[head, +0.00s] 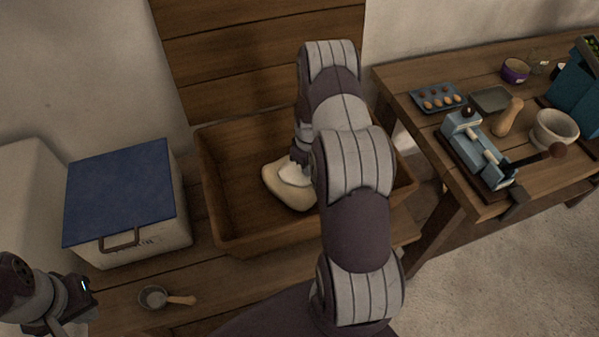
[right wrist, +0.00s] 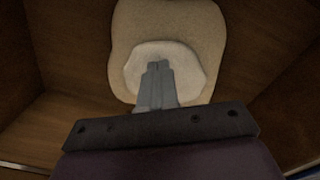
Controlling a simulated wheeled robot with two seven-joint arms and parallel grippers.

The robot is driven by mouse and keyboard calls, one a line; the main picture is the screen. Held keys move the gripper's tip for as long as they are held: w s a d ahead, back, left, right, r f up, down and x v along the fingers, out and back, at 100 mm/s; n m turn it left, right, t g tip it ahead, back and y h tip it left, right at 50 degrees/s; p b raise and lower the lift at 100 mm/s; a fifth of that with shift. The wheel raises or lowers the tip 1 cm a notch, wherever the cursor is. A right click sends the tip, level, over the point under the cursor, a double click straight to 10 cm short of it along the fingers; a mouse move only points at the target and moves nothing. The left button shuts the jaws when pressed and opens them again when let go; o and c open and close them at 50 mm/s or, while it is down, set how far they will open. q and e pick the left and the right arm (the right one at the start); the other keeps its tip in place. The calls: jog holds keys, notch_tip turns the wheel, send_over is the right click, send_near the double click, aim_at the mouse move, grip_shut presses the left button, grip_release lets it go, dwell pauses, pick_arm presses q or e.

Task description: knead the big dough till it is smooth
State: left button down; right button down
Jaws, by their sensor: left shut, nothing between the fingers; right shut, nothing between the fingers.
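The big dough (head: 273,182) is a beige rounded lump lying in a wooden trough (head: 225,222). In the right wrist view the dough (right wrist: 170,22) has a paler, whitish patch (right wrist: 190,68) on top. My right gripper (right wrist: 158,68) is shut and empty, its fingertips over that patch; whether they touch it I cannot tell. In the head view my right arm hides part of the dough and trough, and most of that gripper (head: 298,162). My left gripper (head: 66,322) is at the lower left corner, shut and empty, away from the trough.
A white box with a blue lid (head: 120,195) stands left of the trough. A small scoop (head: 155,298) with a wooden handle lies in front of it. A side table at right holds an egg tray (head: 438,98), a blue device (head: 478,145) and a mortar (head: 553,130).

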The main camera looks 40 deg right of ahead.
aim_at(299, 177)
jog(key=shift+s+d, duration=0.2)
jog(key=shift+f, duration=0.2)
jog(key=shift+f+b, duration=0.85)
jog(key=shift+f, duration=0.2)
jog(key=shift+s+a+r, duration=0.15)
jog(key=shift+f, duration=0.5)
dwell(1.1)
